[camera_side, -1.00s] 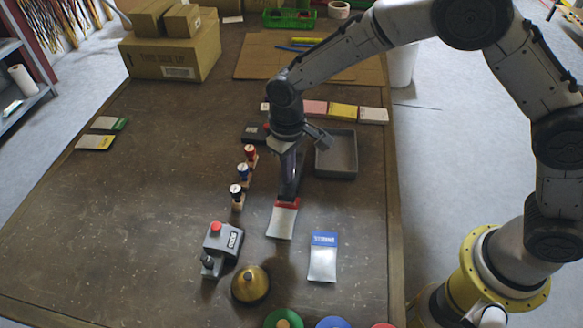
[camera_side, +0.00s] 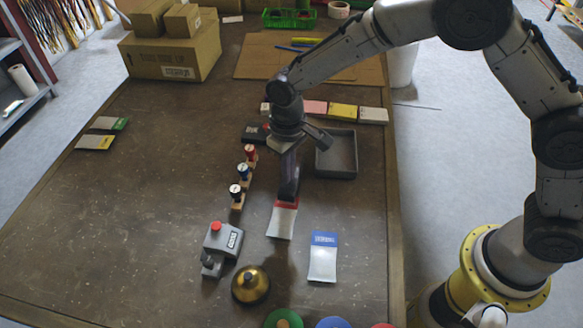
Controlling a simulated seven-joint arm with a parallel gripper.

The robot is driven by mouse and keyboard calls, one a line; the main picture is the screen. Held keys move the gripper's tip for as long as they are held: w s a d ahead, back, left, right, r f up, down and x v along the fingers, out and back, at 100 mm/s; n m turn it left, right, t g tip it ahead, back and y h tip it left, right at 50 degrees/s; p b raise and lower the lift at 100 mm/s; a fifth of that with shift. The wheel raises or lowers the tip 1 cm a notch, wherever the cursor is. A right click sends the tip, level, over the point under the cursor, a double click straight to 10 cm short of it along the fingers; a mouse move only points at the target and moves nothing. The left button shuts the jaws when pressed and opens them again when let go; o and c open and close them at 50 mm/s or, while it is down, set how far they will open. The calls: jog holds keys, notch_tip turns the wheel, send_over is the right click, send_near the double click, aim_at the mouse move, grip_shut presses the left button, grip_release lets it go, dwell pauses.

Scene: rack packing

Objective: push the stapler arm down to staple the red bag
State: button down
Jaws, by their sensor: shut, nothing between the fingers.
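The red bag (camera_side: 283,221) lies flat on the table, white with a red top edge. My gripper (camera_side: 288,196) is shut and points down over the bag's red edge. The dark stapler arm (camera_side: 291,170) seems to lie right at or under my fingers; I cannot clearly separate the two, and most of the stapler is hidden by my arm. Whether my fingertips touch it cannot be told.
A blue-topped bag (camera_side: 323,258) lies to the right. A brass bell (camera_side: 250,284) and a grey device with a red button (camera_side: 216,227) stand at the front left. Stamps (camera_side: 243,175) stand in a row to the left. A grey tray (camera_side: 336,155) sits behind to the right.

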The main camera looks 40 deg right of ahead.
jog(key=shift+f, duration=0.25)
jog(key=shift+f, duration=0.35)
jog(key=shift+f, duration=0.7)
jog(key=shift+r, duration=0.15)
notch_tip(320, 180, up, 9)
dwell(1.1)
dwell(0.5)
